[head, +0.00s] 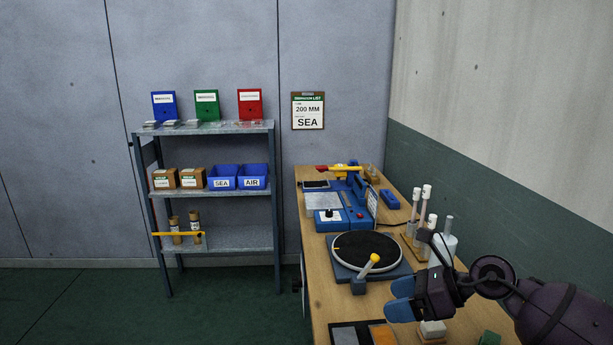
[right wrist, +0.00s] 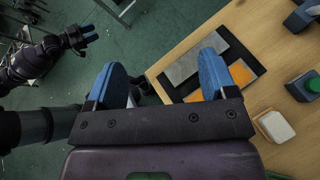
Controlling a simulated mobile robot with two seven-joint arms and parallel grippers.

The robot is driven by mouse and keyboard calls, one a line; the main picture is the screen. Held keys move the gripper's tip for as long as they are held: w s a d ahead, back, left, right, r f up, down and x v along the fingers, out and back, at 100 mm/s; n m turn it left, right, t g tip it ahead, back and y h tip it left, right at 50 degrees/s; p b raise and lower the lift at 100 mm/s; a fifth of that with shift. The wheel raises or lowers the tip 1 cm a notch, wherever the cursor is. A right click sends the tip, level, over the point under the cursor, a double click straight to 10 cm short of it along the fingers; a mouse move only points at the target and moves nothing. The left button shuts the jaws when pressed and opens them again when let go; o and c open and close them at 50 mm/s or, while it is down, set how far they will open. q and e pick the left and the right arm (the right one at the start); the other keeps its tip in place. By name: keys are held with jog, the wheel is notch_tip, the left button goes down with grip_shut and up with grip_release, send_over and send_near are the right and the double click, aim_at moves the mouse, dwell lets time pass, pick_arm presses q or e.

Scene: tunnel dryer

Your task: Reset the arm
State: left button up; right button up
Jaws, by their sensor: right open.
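My right gripper (head: 400,299) is open and empty above the front of the wooden bench, at the right of the head view. Its two blue fingers stand wide apart in the right wrist view (right wrist: 163,72). A blue device (head: 343,216) at the bench's back carries a yellow arm with a red end (head: 338,168), held raised and roughly level. Nearer is a round black turntable (head: 365,250) with a yellow-knobbed lever (head: 370,264) at its front edge. My left gripper (right wrist: 86,33) shows only in the right wrist view, over the floor; its jaw gap is unclear.
The bench (right wrist: 255,45) bears a black mat (right wrist: 240,50) with grey and orange plates, a white block (right wrist: 274,126) and a green button (right wrist: 313,85). White-capped tubes (head: 422,207) stand behind my right gripper. A metal shelf (head: 215,239) stands left; floor between is clear.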

notch_tip(320, 180, up, 5)
jog(key=a+m+t+y, duration=0.1)
jog(key=m+t+y, duration=0.55)
jog(key=m, duration=0.65)
jog(key=s+d+f+m+t+h, duration=0.25)
jog(key=f+m+h, duration=0.35)
jog(key=m, duration=0.4)
jog(key=s+d+f+m+t+h, duration=0.1)
jog(key=s+d+f+m+h, duration=0.3)
jog(key=f+m, duration=0.5)
jog(key=s+d+f+m+t+h, duration=0.1)
jog(key=s+d+f+m+h, duration=0.15)
jog(key=f+m+h, duration=0.55)
jog(key=s+d+f+m+g, duration=0.2)
jog(key=s+f+m, duration=0.4)
jog(key=s, duration=0.8)
notch_tip(320, 180, down, 3)
jog(key=shift+d+r+m+g, duration=0.1)
jog(key=shift+d+m+g, duration=0.05)
jog(key=shift+m+g, duration=0.3)
jog(key=shift+s, duration=0.1)
